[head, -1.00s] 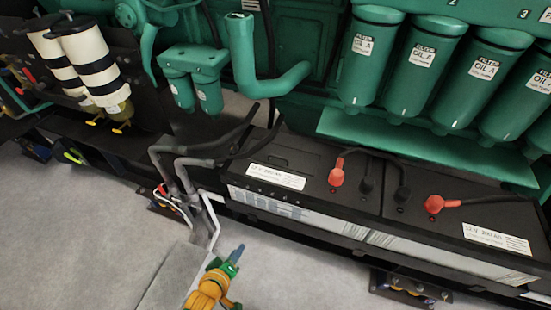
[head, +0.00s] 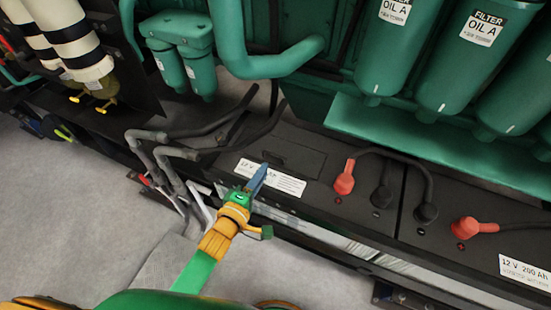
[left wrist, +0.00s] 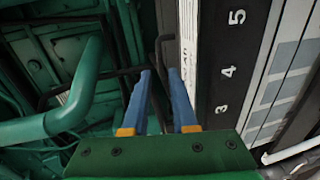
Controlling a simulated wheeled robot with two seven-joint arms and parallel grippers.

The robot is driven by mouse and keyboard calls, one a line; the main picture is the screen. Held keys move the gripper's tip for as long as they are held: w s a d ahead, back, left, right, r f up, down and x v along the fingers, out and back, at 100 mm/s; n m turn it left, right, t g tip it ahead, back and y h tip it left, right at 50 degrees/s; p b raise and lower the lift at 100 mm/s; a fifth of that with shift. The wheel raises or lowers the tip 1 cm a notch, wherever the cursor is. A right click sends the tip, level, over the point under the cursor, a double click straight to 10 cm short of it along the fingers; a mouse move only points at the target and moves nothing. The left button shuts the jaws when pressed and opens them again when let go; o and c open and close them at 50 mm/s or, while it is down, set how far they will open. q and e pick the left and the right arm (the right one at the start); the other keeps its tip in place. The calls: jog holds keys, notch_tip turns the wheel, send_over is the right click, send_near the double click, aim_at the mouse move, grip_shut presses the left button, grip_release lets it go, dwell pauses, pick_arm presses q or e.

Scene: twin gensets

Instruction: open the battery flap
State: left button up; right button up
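The left battery (head: 310,145) is a black box with a white 12 V label (head: 270,178) along its front top edge. A thin recessed outline, perhaps the flap (head: 268,155), shows flat on its top behind the label. My left gripper (head: 259,177) has blue fingers and is in front of the label, partly covering it. In the left wrist view the two fingers (left wrist: 160,72) stand apart with nothing between them. The battery's label (left wrist: 188,50) and side with printed numbers show to their right. Whether the fingers touch the battery cannot be told. My right gripper is not in view.
Red terminal caps (head: 344,180) and black cables (head: 415,165) rise from the battery tops. Grey bent pipes (head: 165,150) stand left of the battery. Green oil filters (head: 472,75) and a green pipe (head: 265,62) hang above. The floor (head: 75,215) at left is clear.

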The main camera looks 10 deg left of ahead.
aim_at(272, 166)
pick_arm(q)
jog(key=b+x, duration=0.1)
jog(key=x, duration=0.5)
jog(key=shift+w+d+f, duration=0.1)
jog(key=shift+w, duration=0.25)
grip_shut()
dwell(0.9)
